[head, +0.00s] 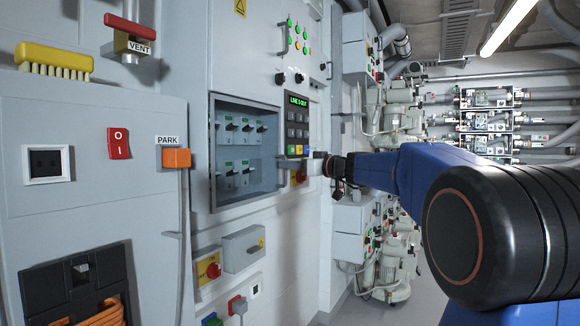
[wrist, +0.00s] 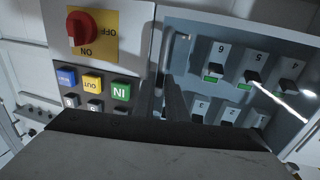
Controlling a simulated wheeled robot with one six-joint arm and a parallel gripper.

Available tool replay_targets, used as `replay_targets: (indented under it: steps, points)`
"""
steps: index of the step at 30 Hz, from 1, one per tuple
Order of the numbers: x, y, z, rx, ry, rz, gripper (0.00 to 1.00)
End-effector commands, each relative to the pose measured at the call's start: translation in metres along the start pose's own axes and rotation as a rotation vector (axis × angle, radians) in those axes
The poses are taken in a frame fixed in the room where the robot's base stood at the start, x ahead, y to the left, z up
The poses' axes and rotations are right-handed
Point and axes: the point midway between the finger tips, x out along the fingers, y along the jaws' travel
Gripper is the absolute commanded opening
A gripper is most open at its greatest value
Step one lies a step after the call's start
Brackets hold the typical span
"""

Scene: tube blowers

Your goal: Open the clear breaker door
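The clear breaker door (head: 246,150) covers a recessed panel with two rows of breakers and looks closed in its frame. In the wrist view, the door (wrist: 280,98) shows a bright glare streak, with numbered breakers behind it. A small grey handle (wrist: 178,47) stands at the door's edge beside the keypad. My gripper (head: 312,166) is at the door's right edge in the head view. In the wrist view, the dark fingers of my gripper (wrist: 163,92) are close together, just below the handle. Whether they touch or enclose it is unclear.
A keypad (head: 297,131) and a red rotary switch on a yellow plate (wrist: 90,32) sit close beside the door. An orange PARK block (head: 177,157) and a yellow brush (head: 53,60) are on the left cabinet. Pipes fill the background right.

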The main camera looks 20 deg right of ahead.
Motion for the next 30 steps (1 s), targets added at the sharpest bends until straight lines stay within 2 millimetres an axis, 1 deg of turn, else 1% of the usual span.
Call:
replay_targets:
  steps: [8,14,17,20,26,30]
  points:
    - [-0.001,0.0,0.0,0.0,0.0,0.002,0.0]
    - [-0.009,-0.001,-0.001,-0.001,0.0,0.029,0.0]
    - [-0.019,-0.002,-0.001,-0.001,0.0,0.061,0.0]
    - [-0.033,-0.004,-0.002,-0.002,0.0,0.107,0.0]
    - [-0.07,-0.011,-0.002,-0.002,0.001,0.23,0.0]
    - [-0.097,-0.02,-0.002,-0.003,0.0,0.324,0.0]
